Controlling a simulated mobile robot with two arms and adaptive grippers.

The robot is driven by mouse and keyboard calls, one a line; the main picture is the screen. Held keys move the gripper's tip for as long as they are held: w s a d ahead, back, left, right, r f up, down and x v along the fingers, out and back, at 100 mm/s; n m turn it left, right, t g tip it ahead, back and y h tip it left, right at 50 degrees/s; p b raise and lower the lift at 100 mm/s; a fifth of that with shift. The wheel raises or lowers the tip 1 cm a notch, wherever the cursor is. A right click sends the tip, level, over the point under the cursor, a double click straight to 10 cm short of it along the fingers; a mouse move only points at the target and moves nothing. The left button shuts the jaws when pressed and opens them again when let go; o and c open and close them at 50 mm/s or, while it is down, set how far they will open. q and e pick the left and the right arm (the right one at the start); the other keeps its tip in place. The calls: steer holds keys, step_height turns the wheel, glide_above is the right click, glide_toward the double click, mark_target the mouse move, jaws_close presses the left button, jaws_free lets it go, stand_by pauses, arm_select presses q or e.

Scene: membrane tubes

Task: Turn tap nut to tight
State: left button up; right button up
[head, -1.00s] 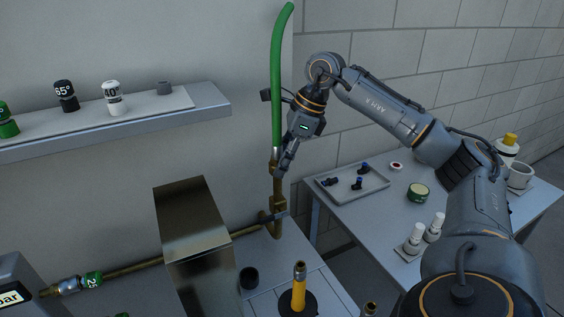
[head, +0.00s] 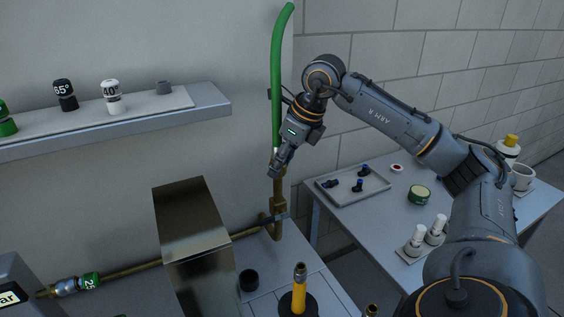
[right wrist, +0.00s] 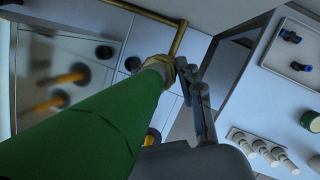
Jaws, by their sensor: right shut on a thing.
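The tap nut (right wrist: 180,66) is a brass ring at the lower end of the green hose (head: 277,80), where the hose meets the brass pipe (head: 278,205). My right gripper (head: 277,170) is at that joint, its fingers shut on the tap nut. In the right wrist view the fingers (right wrist: 190,80) reach the nut from the right, and the hose hides part of the joint. The hose stands upright against the wall. My left gripper is not in view.
A metal box (head: 190,225) stands left of the pipe. A yellow tube (head: 299,292) stands upright on the bench in front. A wall shelf (head: 210,104) holds several caps.

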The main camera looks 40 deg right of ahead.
steer(key=shift+a+r+m+h+p, duration=0.15)
steer(key=shift+m+h, duration=0.35)
steer(key=shift+m, duration=0.8)
steer(key=shift+a+m+h+p, duration=0.15)
steer(key=shift+m+h, duration=0.35)
steer(key=shift+m, duration=0.8)
steer(key=shift+w+a+m+g+h+p, duration=0.15)
steer(key=shift+m+h+p, duration=0.25)
steer(key=shift+m, duration=1.05)
steer(key=shift+d+m+g+h+p, duration=0.15)
steer(key=shift+m+h, duration=0.45)
steer(key=shift+m, duration=0.85)
steer(key=shift+a+r+m+g+h+p, duration=0.15)
steer(key=shift+m+g+h+p, duration=0.15)
steer(key=shift+m+p, duration=0.55)
steer(key=shift+w+m+p, duration=0.1)
steer(key=shift+m+p, duration=0.35)
steer(key=shift+m, duration=0.4)
steer(key=shift+w+a+m+g+h+p, duration=0.1)
steer(key=shift+m+g+h+p, duration=0.5)
steer(key=shift+m+p, duration=1)
steer(key=o, duration=1.2)
steer(key=shift+f, duration=0.2)
